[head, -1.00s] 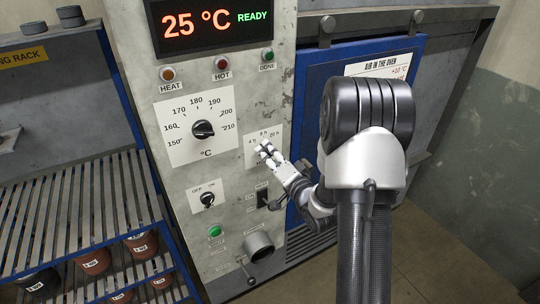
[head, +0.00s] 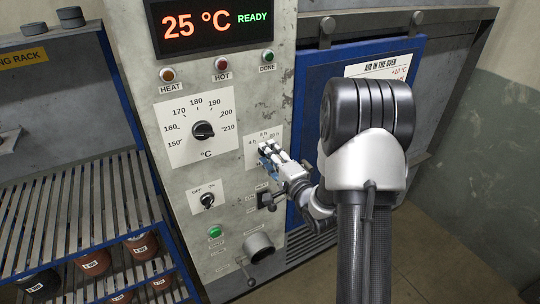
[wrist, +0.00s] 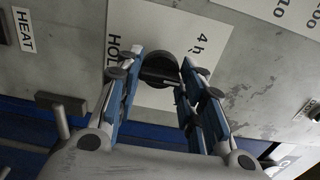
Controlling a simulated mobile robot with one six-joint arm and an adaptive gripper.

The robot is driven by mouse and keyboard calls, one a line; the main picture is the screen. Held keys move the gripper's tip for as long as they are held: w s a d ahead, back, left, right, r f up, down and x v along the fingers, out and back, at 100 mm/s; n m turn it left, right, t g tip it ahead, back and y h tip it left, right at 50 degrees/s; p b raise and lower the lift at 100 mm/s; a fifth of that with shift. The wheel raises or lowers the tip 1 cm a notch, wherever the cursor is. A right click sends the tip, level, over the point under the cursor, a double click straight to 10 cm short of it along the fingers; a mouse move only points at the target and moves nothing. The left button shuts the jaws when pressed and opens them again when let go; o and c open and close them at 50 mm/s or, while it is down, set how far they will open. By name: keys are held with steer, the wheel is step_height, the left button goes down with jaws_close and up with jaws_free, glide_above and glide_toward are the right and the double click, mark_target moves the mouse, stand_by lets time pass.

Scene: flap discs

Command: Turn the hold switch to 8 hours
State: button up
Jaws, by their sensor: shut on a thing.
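The hold switch is a dark round knob (wrist: 158,68) on a white plate (wrist: 160,28) marked "HOLD" and "4 h" in the wrist view. In the head view the plate (head: 250,145) shows 4 h, 8 h and 20 h marks, and my fingers cover the knob. My gripper (head: 267,150) is at the plate. In the wrist view my gripper (wrist: 163,63) has its two blue-sided fingers on either side of the knob, shut on it.
A temperature dial (head: 203,130) sits up and left of the hold plate, with an off/on switch (head: 207,200) below it. A dark lever switch (head: 265,200) is just under my gripper. A blue oven door (head: 312,100) is to the right, a slatted rack (head: 75,225) to the left.

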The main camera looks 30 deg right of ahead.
stand_by(0.3)
steer(key=o, duration=1.1)
steer(key=shift+c, duration=0.2)
steer(key=s, duration=0.7)
steer(key=shift+s+d, duration=0.15)
steer(key=shift+s, duration=0.15)
steer(key=shift+w, duration=0.1)
